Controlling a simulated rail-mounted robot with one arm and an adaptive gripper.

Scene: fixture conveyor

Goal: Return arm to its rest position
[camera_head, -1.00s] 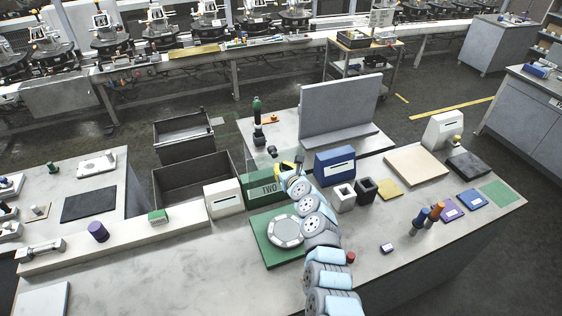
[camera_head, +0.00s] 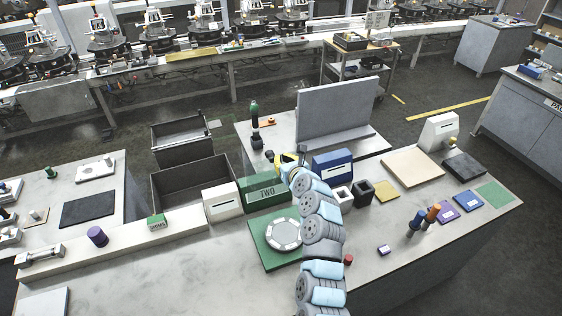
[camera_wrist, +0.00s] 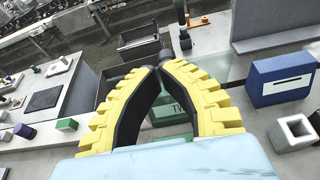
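My gripper (camera_head: 287,158) is near the middle of the head view, above the area behind the green box marked TWO (camera_head: 266,193). In the wrist view its yellow fingers with black inner pads (camera_wrist: 152,68) bend together and meet at the tips. My arm reaches up from the bottom of the head view, passing right of a round white plate on a green mat (camera_head: 265,257). In the wrist view the green box shows partly between and behind the fingers. The rest position itself is not marked.
A blue slotted box (camera_head: 333,166) stands close to the right of my gripper, and a white slotted box (camera_head: 221,203) stands to the left. Dark open bins (camera_head: 196,188) lie left.

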